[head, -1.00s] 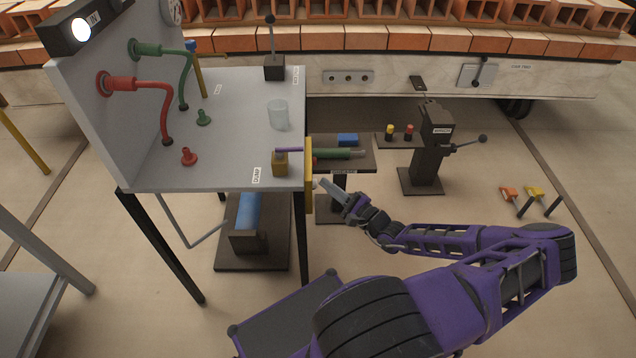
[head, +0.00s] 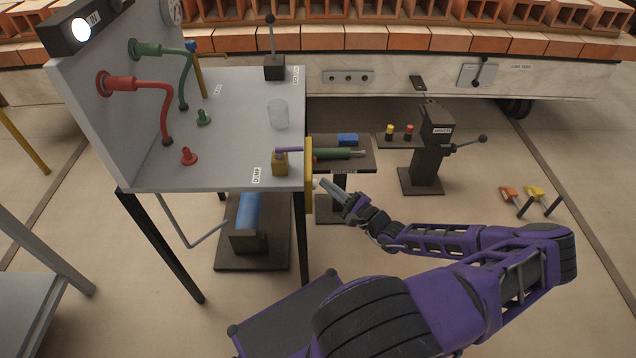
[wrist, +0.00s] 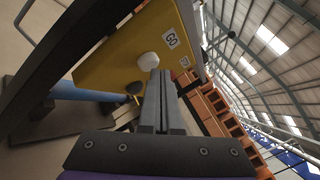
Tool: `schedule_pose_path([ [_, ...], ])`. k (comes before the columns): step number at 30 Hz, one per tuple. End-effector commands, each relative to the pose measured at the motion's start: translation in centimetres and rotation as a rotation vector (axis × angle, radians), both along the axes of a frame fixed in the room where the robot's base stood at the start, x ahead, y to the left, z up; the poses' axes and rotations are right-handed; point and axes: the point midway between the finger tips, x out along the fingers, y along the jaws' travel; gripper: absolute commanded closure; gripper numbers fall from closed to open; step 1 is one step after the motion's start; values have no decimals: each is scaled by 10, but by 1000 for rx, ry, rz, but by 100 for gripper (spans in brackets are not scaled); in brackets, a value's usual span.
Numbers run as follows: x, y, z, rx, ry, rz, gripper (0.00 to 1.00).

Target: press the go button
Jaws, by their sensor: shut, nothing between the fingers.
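The yellow panel (head: 309,176) hangs on the right edge of the grey table. In the wrist view its face (wrist: 115,62) carries a white round button (wrist: 148,61) beside a label reading GO (wrist: 170,40). A dark round knob (wrist: 135,88) sits lower on the same face. My gripper (head: 322,183) is shut and empty, its fingertips pointing at the panel from the right. In the wrist view the fingertips (wrist: 160,73) are just below and right of the white button. They are very close to it; I cannot tell whether they touch.
The grey table (head: 235,130) holds a glass (head: 278,114), a brass block (head: 280,163) and a black lever (head: 273,68). A small dark stand (head: 362,160) with tools is behind my gripper. A dark machine (head: 430,150) stands further right.

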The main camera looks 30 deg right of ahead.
Motion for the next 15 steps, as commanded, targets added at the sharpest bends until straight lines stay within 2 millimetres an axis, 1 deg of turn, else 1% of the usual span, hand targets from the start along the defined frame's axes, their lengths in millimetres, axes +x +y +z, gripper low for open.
schedule_pose_path([
  [10,0,1,0,0,0,0,100],
  [15,3,5,2,1,0,1,100],
])
